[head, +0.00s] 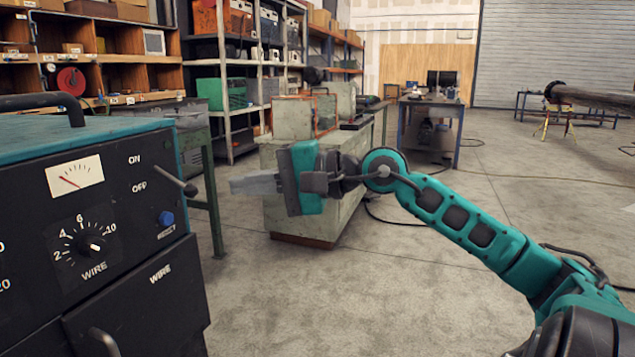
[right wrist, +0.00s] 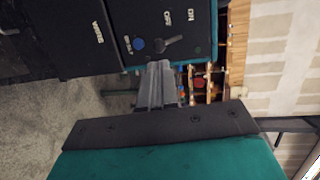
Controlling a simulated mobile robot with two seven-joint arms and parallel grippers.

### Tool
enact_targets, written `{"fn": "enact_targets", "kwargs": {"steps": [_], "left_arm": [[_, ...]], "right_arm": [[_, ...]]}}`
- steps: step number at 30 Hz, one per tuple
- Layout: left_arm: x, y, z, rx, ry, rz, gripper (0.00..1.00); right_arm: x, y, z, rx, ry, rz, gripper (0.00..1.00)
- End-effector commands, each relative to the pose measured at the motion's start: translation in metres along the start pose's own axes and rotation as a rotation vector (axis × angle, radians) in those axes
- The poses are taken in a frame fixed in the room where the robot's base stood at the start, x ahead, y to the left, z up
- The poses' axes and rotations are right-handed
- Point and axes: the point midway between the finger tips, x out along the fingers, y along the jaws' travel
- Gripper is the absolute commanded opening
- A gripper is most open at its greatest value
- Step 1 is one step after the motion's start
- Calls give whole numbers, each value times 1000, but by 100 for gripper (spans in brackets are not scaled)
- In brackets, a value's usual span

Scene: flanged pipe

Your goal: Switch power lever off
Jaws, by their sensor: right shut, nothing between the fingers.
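The black power lever (head: 175,178) sticks out from the right part of a machine's dark front panel, beside the ON and OFF labels. In the head view it slants down to the right and ends in a round knob. It also shows in the right wrist view (right wrist: 168,43), near the OFF label. I cannot tell for sure which position it is set to. My right gripper (head: 240,184) is shut and empty, to the right of the lever, fingers pointing left at the panel. Its fingertips (right wrist: 158,66) look apart from the lever. My left gripper is not in view.
The machine panel (head: 30,210) also has a gauge, a WIRE dial (head: 92,247) and a blue RESET button (head: 166,218) below the lever. A grey-green cabinet (head: 300,215) stands behind my right gripper. The concrete floor in the middle is open.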

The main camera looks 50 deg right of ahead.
Motion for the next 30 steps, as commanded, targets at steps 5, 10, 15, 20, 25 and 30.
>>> {"fn": "enact_targets", "kwargs": {"steps": [5,10,15,20,25,30], "left_arm": [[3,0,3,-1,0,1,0],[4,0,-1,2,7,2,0],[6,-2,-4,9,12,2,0],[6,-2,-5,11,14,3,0],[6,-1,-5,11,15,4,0],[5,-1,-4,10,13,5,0]], "right_arm": [[-21,1,0,3,1,0,0],[-45,0,0,2,2,-2,0],[-68,-1,0,0,2,0,0],[-83,-2,0,0,1,2,0],[-88,-2,0,-1,1,3,0],[-88,-2,0,1,0,2,0]]}}
